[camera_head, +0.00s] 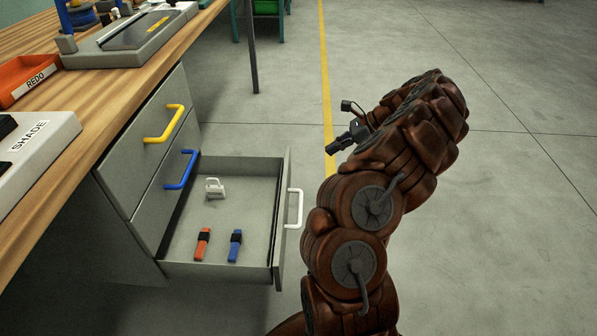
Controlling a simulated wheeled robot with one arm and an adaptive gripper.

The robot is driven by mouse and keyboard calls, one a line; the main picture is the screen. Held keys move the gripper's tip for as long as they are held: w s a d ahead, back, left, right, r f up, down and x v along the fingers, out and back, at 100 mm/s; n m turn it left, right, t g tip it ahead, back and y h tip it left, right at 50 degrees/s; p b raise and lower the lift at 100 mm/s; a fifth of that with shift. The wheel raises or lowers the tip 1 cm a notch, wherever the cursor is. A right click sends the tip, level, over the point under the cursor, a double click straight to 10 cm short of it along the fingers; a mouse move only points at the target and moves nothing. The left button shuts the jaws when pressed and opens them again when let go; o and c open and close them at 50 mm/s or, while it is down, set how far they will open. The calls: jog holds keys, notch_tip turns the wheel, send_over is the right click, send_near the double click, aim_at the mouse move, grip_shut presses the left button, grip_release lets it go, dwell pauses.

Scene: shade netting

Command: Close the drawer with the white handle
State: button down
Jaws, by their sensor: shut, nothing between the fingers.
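The drawer with the white handle (293,209) is the lowest in the grey cabinet under the bench and is pulled far out. Its front panel (281,240) faces right. Inside lie a small white clip-like item (214,188), an orange-and-black item (202,244) and a blue-and-black item (235,246). My gripper (335,146) is a small dark shape beyond my arm, to the upper right of the white handle and apart from it. It is shut and empty, partly hidden behind my arm links.
The drawers with the yellow handle (164,124) and the blue handle (181,170) are shut. The wooden bench top (120,92) carries an orange REDO tray (27,80), a SHADE block (40,150) and a grey fixture (130,40). Open concrete floor lies to the right.

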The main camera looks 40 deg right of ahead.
jog(key=w+r+b+x, duration=0.1)
jog(key=b+x, duration=0.3)
jog(key=x, duration=0.9)
jog(key=shift+a+r, duration=0.25)
jog(key=shift+a, duration=0.1)
